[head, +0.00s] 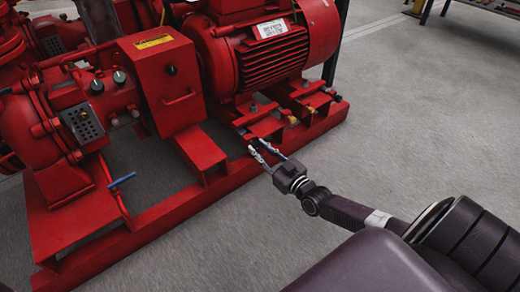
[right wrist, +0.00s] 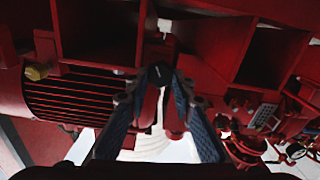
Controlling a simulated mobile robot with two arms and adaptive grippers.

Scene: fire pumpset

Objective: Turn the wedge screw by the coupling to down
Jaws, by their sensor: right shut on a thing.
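The wedge screw by the coupling shows in the right wrist view as a small dark round head (right wrist: 160,71) against the red frame. My right gripper (head: 257,149) reaches in from the right to the front edge of the red base, below the motor's near foot. In the right wrist view the fingertips (right wrist: 158,86) close on either side of the dark head; the gripper is shut on it. In the head view the screw is hidden by the fingers. Which way the screw is turned cannot be told. My left gripper is not in view.
A red motor (head: 262,55) and a red coupling box (head: 165,78) stand on the red base (head: 150,225). Brass screws (head: 293,120) sit farther right along it. A blue-handled valve (head: 122,180) is at the left.

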